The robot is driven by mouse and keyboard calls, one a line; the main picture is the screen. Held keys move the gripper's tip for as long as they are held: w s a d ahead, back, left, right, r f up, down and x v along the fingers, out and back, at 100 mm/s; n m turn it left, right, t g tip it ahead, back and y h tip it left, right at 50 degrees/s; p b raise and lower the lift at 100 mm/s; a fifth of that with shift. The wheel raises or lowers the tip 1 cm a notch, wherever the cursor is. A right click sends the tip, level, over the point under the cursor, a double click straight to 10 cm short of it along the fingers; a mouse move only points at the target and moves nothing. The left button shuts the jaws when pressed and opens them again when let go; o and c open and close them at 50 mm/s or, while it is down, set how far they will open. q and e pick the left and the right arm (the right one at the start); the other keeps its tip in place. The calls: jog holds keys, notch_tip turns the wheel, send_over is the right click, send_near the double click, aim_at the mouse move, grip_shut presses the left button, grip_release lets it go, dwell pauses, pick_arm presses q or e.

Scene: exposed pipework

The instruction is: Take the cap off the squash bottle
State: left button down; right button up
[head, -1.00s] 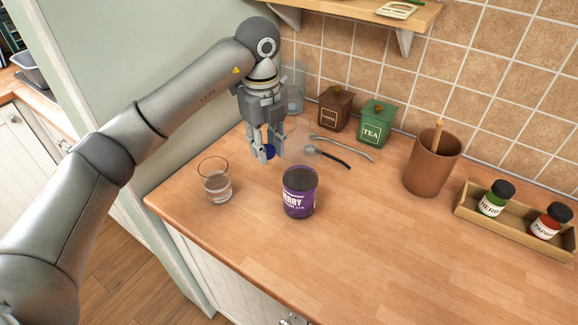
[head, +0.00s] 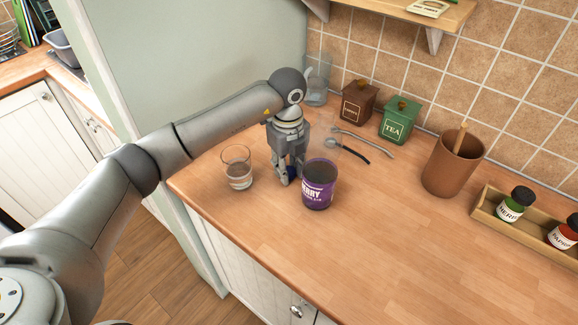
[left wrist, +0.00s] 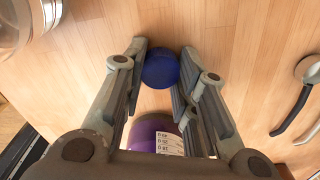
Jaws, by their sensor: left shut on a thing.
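The squash bottle (head: 318,190) stands upright on the counter, with a purple label and dark contents under a clear upper part. Its purple label also shows in the left wrist view (left wrist: 152,130), partly hidden by my gripper. My left gripper (head: 286,178) is just left of the bottle, low over the counter, pointing down. It is shut on the dark blue cap (left wrist: 161,68), which sits between its fingertips, apart from the bottle. I cannot tell whether the cap touches the counter. My right gripper is in neither view.
A glass of water (head: 238,170) stands close left of my gripper. Two spoons (head: 350,150), brown and green canisters (head: 396,122) lie behind. A brown pot (head: 452,165) and spice tray (head: 478,209) are at right. The front counter is clear.

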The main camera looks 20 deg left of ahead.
pick_arm(q)
jog(key=shift+f, duration=0.1)
jog(key=c, duration=1.1)
grip_release()
jog(key=shift+c, duration=0.2)
